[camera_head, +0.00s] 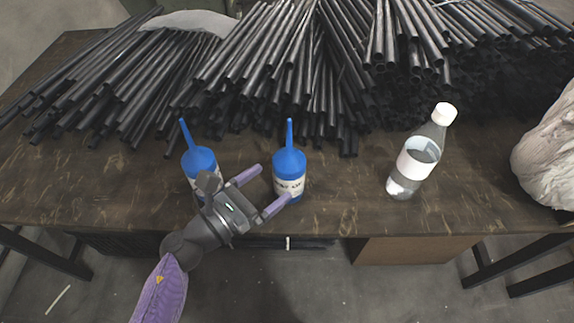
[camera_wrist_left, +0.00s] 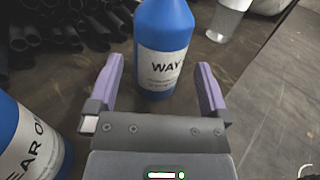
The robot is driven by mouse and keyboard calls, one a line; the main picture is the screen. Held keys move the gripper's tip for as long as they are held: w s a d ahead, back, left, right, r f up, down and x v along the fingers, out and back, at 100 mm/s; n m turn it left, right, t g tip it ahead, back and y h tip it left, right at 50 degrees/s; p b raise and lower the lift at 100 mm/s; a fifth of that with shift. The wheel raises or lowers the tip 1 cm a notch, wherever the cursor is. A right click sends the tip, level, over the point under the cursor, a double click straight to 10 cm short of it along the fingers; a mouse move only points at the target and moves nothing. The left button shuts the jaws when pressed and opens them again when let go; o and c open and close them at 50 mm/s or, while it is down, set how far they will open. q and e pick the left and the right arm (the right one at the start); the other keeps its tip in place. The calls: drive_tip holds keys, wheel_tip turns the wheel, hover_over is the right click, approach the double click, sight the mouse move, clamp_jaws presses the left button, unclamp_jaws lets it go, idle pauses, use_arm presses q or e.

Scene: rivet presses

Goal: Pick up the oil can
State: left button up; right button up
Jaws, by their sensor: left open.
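Two blue oil cans with long spouts and white labels stand upright on the brown table. The right oil can (camera_head: 289,163) is labelled "WAY" in the left wrist view (camera_wrist_left: 164,55). The left oil can (camera_head: 199,160) is partly hidden behind my left gripper, and its label reads "EAR O" in the left wrist view (camera_wrist_left: 30,140). My left gripper (camera_head: 268,188) is open and empty. Its fingers point at the right can, which stands ahead between the fingertip lines in the wrist view. I cannot tell whether a finger touches it. My right gripper is not in view.
A clear bottle with a white cap (camera_head: 421,152) stands to the right of the cans. Many black pipes (camera_head: 330,70) are piled along the back. A pale wrapped bundle (camera_head: 548,150) lies at the right edge. The table's front edge is close below the cans.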

sight(277, 181)
use_arm(q)
drive_tip(key=x, duration=0.3)
drive_tip(key=b+x, duration=0.1)
drive_tip(key=x, duration=0.1)
drive_tip(key=shift+s+f, duration=0.1)
drive_tip(key=shift+f, duration=0.2)
drive_tip(key=shift+w+d, duration=0.3)
drive_tip(key=shift+d, duration=0.05)
drive_tip(key=shift+r, duration=0.1)
drive_tip(key=c, duration=1.2)
